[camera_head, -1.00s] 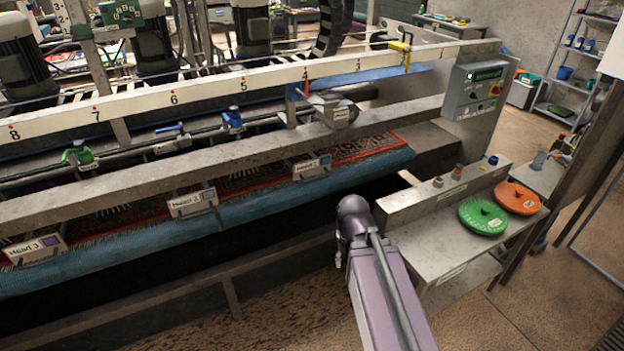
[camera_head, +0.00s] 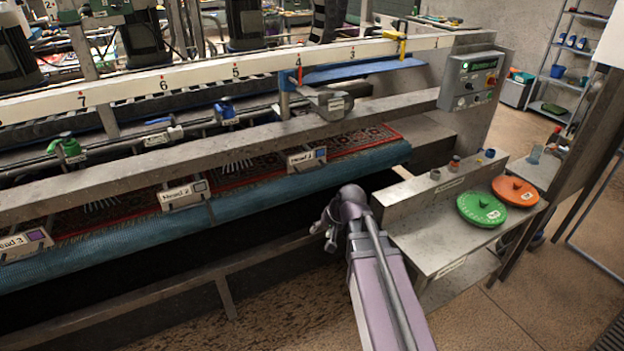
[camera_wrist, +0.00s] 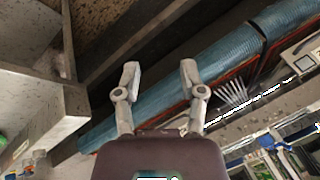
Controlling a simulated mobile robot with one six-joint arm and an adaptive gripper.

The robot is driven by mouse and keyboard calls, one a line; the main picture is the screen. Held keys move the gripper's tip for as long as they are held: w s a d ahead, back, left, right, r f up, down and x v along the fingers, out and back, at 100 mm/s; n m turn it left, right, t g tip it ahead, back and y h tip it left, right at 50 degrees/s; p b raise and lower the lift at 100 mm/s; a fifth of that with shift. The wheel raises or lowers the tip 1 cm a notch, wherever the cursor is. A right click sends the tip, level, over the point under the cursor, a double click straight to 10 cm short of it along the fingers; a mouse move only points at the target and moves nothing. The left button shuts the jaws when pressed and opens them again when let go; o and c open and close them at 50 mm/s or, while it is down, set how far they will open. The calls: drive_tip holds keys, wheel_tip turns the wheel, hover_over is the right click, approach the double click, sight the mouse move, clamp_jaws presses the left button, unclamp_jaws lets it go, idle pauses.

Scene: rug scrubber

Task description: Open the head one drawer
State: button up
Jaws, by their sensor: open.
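The drawer labelled Head 1 (camera_head: 306,160) is a small pale box on the machine's front beam, above the rug's blue edge, and looks shut. Similar boxes, Head 2 (camera_head: 185,194) and Head 3 (camera_head: 25,243), sit to its left. My gripper (camera_head: 328,226) is below and slightly right of the Head 1 box, apart from it and in front of the machine. In the wrist view my gripper (camera_wrist: 159,67) is open, with two empty grey fingers spread before the blue roll. A label box (camera_wrist: 297,58) shows at upper right there; its text is unreadable.
A metal side table (camera_head: 440,240) with green (camera_head: 481,208) and orange (camera_head: 515,191) discs stands right of my arm. A steel rail (camera_head: 180,150) runs above the labelled boxes. A control box (camera_head: 472,80) is at the machine's right end. Floor is open at lower right.

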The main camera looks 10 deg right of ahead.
drive_tip(key=w+d+f+m+t+y+b, duration=0.1)
drive_tip(key=w+m+t+b, duration=0.2)
drive_tip(key=w, duration=0.4)
drive_tip(key=w+f+m+t+y+b, duration=0.1)
drive_tip(key=w+m+t+y+b, duration=0.15)
drive_tip(key=w, duration=0.35)
drive_tip(key=m+t+h+b, duration=0.2)
drive_tip(key=m+t+b, duration=0.3)
drive_tip(key=m+b, duration=0.1)
approach(313, 169)
drive_tip(key=f+v, duration=0.1)
drive_tip(key=v, duration=0.3)
drive_tip(key=shift+w+r, duration=0.1)
drive_tip(key=shift+w, duration=0.1)
drive_tip(key=b+x, duration=0.2)
drive_tip(key=x, duration=1.1)
drive_tip(key=shift+w, duration=0.3)
